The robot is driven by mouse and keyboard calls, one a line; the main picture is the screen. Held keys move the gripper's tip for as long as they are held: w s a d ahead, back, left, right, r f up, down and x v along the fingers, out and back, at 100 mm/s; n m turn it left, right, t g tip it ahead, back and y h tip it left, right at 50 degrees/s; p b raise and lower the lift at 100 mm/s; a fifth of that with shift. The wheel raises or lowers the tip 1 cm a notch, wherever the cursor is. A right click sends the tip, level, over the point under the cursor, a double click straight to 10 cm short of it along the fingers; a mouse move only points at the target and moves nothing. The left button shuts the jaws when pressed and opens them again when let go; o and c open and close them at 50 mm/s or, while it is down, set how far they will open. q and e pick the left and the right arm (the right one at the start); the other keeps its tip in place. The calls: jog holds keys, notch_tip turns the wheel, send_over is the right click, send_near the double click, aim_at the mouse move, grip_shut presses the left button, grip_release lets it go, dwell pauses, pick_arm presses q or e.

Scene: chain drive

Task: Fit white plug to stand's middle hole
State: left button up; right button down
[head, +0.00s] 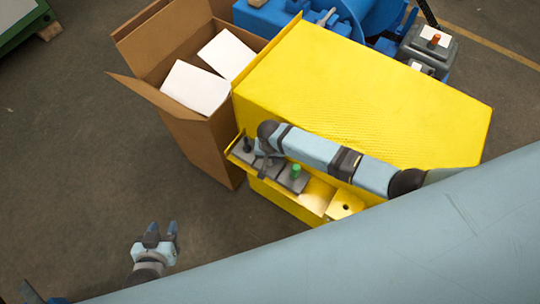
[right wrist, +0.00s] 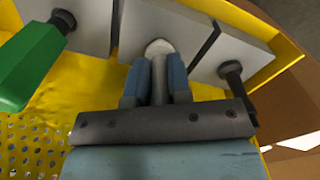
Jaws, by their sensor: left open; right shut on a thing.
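The white plug (right wrist: 159,70) is between the fingers of my right gripper (right wrist: 157,88), which is shut on it. Its pale rounded end lies against or just in front of the middle grey block (right wrist: 165,22) of the stand; I cannot tell whether it is in a hole. In the head view my right gripper (head: 265,162) hangs over the middle of the stand and hides the plug. A green plug (head: 295,172) stands at the right block and a black one (head: 247,145) at the left block. My left gripper (head: 160,237) is open and empty, over the floor.
The stand's blocks sit on a yellow shelf (head: 316,196) on the side of a large yellow housing (head: 370,95). A yellow block with a hole (head: 345,205) is to the right. An open cardboard box (head: 187,125) with white cartons stands left.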

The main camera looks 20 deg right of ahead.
jog(key=shift+f, duration=0.5)
jog(key=c, duration=1)
grip_release()
notch_tip(320, 180, up, 14)
jog(key=shift+f+b, duration=0.1)
jog(key=shift+b, duration=0.2)
